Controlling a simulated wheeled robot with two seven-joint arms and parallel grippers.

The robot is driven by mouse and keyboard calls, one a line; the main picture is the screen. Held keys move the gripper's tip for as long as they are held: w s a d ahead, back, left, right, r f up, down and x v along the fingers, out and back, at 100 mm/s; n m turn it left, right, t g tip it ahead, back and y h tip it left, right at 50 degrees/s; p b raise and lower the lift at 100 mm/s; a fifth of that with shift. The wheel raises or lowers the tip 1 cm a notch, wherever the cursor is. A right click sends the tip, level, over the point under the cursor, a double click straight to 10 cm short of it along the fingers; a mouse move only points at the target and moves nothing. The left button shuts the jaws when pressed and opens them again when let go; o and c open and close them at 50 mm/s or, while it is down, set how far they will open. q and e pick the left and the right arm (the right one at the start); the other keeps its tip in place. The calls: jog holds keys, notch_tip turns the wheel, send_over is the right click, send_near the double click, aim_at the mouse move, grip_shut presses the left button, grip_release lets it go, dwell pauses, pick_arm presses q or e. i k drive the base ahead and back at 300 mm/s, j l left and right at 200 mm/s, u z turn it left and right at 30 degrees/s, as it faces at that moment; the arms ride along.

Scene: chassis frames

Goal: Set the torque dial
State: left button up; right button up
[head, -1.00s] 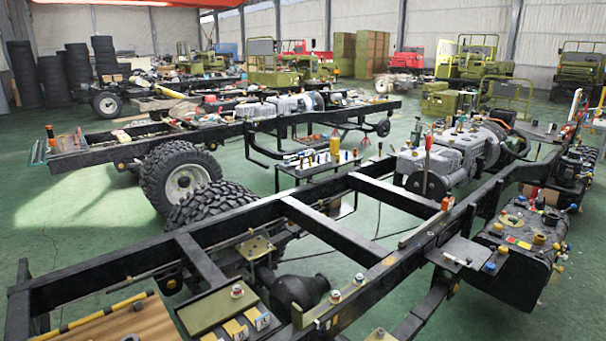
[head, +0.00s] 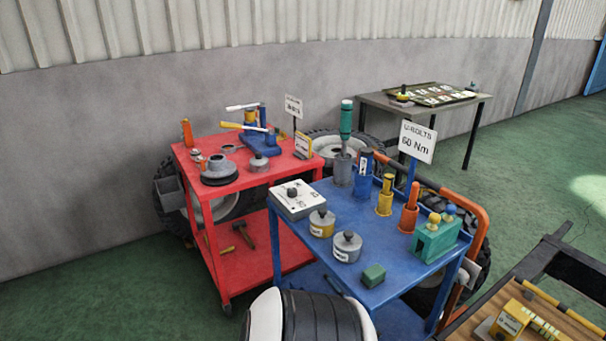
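A white box with a black knob (head: 298,198) and printed marks around it, which looks like the torque dial, sits at the left back corner of the blue cart (head: 375,295). The marks are too small to read, so I cannot tell the setting. A white sign (head: 417,141) above the cart reads "U-BOLTS 60 Nm". A tool with a green grip (head: 346,118) stands upright in a grey holder behind the box. Neither of my grippers is in view. A white and black arm part of mine shows at the bottom, in front of the cart.
The blue cart also holds two lidded tins (head: 347,246), a green block (head: 373,275), upright orange and yellow tools and a green rack (head: 434,240). A red cart (head: 240,180) stands close behind left. A grey table (head: 455,105) is at the back. Green floor is free at left.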

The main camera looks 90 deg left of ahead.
aim_at(292, 192)
jog(key=u, duration=2.8)
jog(key=z, duration=0.2)
jog(key=i+j+z, duration=0.25)
jog(key=z, duration=0.15)
jog(key=i+j+z, duration=0.2)
jog(key=j+z, duration=0.25)
